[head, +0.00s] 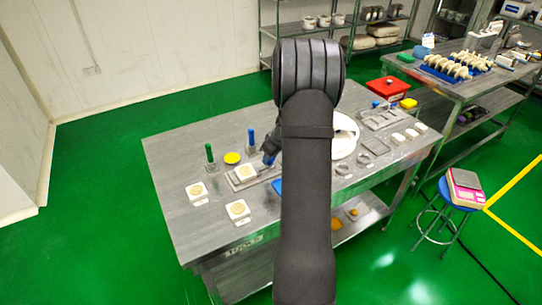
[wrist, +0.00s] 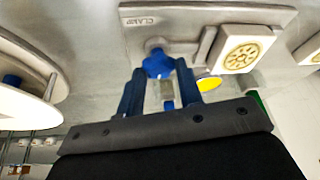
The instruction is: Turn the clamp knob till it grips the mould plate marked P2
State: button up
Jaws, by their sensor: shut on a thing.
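The clamp (wrist: 200,20) is a grey metal base with the word CLAMP on it, and its blue lobed knob (wrist: 157,66) shows in the wrist view. My gripper (wrist: 160,76) is shut on the knob, one blue finger on each side. A square cream mould plate (wrist: 243,49) with a round pattern sits on the clamp base, beside a grey jaw (wrist: 204,46). I cannot tell whether the jaw touches it, and no P2 mark is legible. In the head view the clamped-side plate (head: 247,171) shows left of my gripper (head: 270,149); my arm hides much there.
Two more cream plates (head: 196,191) (head: 238,209) lie at the table's front left. Green (head: 209,153) and blue (head: 251,136) upright handles and a yellow disc (head: 232,158) stand behind the clamp. A round white machine part (head: 345,135) is right of my arm.

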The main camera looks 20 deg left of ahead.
jog(key=m+t, duration=0.1)
jog(key=m, duration=0.2)
jog(key=shift+s+a+h, duration=0.1)
jog(key=shift+h, duration=0.3)
jog(key=m+t+h, duration=0.1)
jog(key=m, duration=0.3)
jog(key=shift+a, duration=0.1)
jog(key=m+h, duration=0.1)
jog(key=m, duration=0.2)
jog(key=m+h, duration=0.1)
jog(key=m, duration=0.2)
jog(key=shift+a+m+h, duration=0.2)
jog(key=shift+m+h, duration=0.1)
jog(key=shift+h, duration=0.1)
jog(key=m+h, duration=0.1)
jog(key=m, duration=0.1)
jog(key=m+h, duration=0.1)
jog(key=m, duration=0.2)
jog(key=shift+a, duration=0.15)
jog(key=shift+m+g+h, duration=0.3)
jog(key=shift+m+g, duration=0.1)
jog(key=shift+m, duration=0.8)
jog(key=shift+m+g+h, duration=0.3)
jog(key=shift+m+g, duration=0.1)
jog(key=shift+m, duration=0.8)
jog(key=o, duration=1)
jog(key=shift+a, duration=0.1)
jog(key=shift+c, duration=0.2)
jog(key=shift+r, duration=0.1)
